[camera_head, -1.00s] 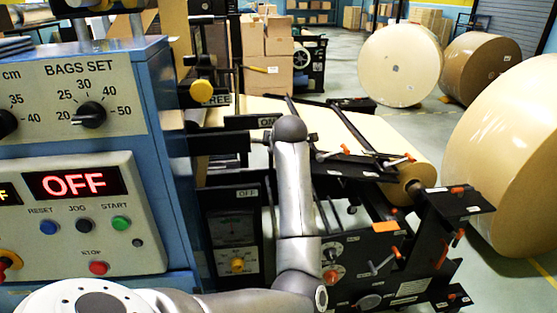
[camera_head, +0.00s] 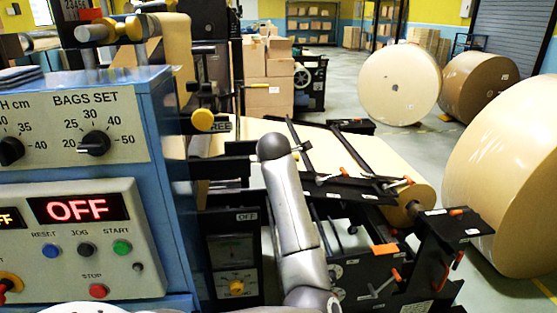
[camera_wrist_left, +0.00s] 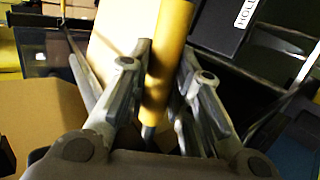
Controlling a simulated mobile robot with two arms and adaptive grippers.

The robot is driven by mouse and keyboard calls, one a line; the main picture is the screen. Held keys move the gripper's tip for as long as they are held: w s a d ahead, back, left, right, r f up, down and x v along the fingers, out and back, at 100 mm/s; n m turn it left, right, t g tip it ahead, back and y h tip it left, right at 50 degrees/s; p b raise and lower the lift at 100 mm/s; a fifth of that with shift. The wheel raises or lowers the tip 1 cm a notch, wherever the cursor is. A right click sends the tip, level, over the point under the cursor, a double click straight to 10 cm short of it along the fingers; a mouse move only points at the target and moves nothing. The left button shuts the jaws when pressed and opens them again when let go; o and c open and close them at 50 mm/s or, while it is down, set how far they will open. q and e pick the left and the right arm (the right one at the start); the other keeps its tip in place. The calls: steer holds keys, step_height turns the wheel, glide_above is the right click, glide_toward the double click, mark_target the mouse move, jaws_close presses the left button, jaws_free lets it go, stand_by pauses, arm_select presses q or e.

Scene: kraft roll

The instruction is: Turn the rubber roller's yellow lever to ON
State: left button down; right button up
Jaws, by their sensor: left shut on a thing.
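The yellow lever (camera_wrist_left: 172,30) shows in the left wrist view as a thick yellow bar. It runs up from between the fingers of my left gripper (camera_wrist_left: 165,58), which are shut on its two sides. In the head view my grey left arm rises in front of the machine, and its rounded dark joint hides the lever, the gripper and the ON label. The white OFF label (camera_head: 247,216) shows just left of the arm. My right gripper is in neither view.
A blue control cabinet (camera_head: 177,200) with a lit OFF display (camera_head: 77,209) stands close on the left. A yellow knob (camera_head: 202,120) sticks out by the FREE label. Black brackets and a kraft roll (camera_head: 405,200) lie right of my arm. Large paper rolls (camera_head: 400,75) stand behind.

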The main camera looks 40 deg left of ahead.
arm_select(q)
steer(key=c, duration=1.6)
jaws_free()
steer(key=shift+r, duration=0.1)
steer(key=shift+o, duration=0.2)
steer(key=v, duration=1.2)
steer(key=shift+w, duration=0.1)
